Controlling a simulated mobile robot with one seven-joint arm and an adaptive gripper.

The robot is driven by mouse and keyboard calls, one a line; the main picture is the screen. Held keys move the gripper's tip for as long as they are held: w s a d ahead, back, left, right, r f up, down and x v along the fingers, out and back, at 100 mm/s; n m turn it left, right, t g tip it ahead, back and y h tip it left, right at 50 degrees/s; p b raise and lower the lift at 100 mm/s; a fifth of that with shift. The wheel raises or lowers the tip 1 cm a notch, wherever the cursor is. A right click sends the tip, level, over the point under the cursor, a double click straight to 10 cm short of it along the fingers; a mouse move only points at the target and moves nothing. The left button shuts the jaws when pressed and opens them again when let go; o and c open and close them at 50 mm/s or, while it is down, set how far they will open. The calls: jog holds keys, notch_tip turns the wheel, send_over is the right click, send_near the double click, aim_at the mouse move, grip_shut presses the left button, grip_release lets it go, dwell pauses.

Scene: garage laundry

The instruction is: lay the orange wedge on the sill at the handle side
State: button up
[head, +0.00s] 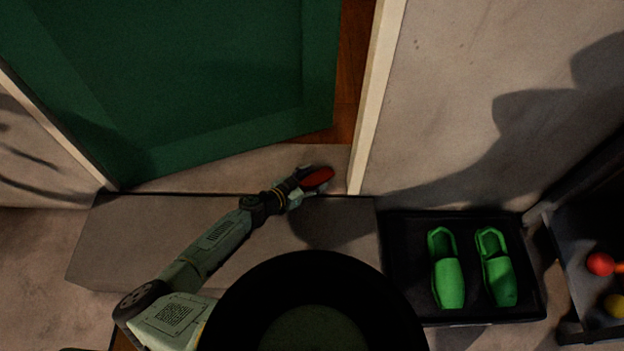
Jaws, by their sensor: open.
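The orange wedge (318,179), red-orange in this light, is at the right end of the pale sill (230,170), near the door's free edge and the right jamb. It appears to rest on the sill, though contact underneath is hard to see. My gripper (312,180) reaches over the grey step to the wedge. Its fingers are open, with the wedge at or between their tips; part of the wedge is hidden by them. The green door (190,75) stands ajar, with a gap at its right edge. Its handle does not show.
The grey step (160,235) lies before the sill. The right jamb (377,90) is close to my gripper. A black tray (400,270) with green clogs (448,270) is on the right. A dark rack (570,265) with balls stands at the far right.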

jog(key=shift+r, duration=0.15)
jog(key=p+v, duration=0.1)
jog(key=v, duration=0.7)
jog(key=p+v, duration=0.1)
jog(key=v, duration=0.3)
jog(key=shift+r+p, duration=0.3)
jog(key=shift+r, duration=0.05)
